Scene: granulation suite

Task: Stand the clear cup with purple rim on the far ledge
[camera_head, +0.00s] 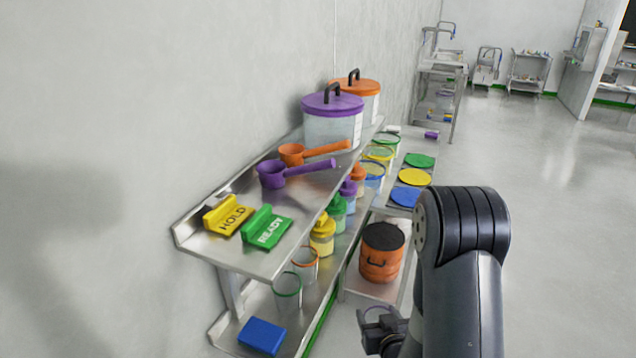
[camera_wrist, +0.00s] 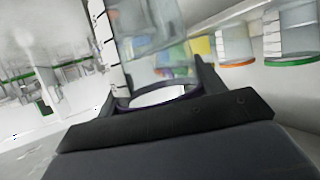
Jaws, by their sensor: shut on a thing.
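The clear cup with the purple rim (camera_wrist: 150,45) fills the middle of the wrist view, its dark purple rim towards my gripper. My gripper (camera_wrist: 158,86) is shut on it, with a finger on either side near the rim. The wrist view looks inverted, so I cannot tell the cup's exact tilt. I cannot tell which surface is the far ledge; a steel upper shelf (camera_head: 235,262) runs along the left wall.
The upper shelf holds HOLD (camera_head: 228,217) and READY (camera_head: 267,229) signs, scoops and lidded tubs. Below are a green-rimmed cup (camera_head: 287,291), an orange-rimmed cup (camera_head: 304,266), several bottles and a blue block (camera_head: 262,337). An orange bucket (camera_head: 380,254) stands beyond. The floor at right is clear.

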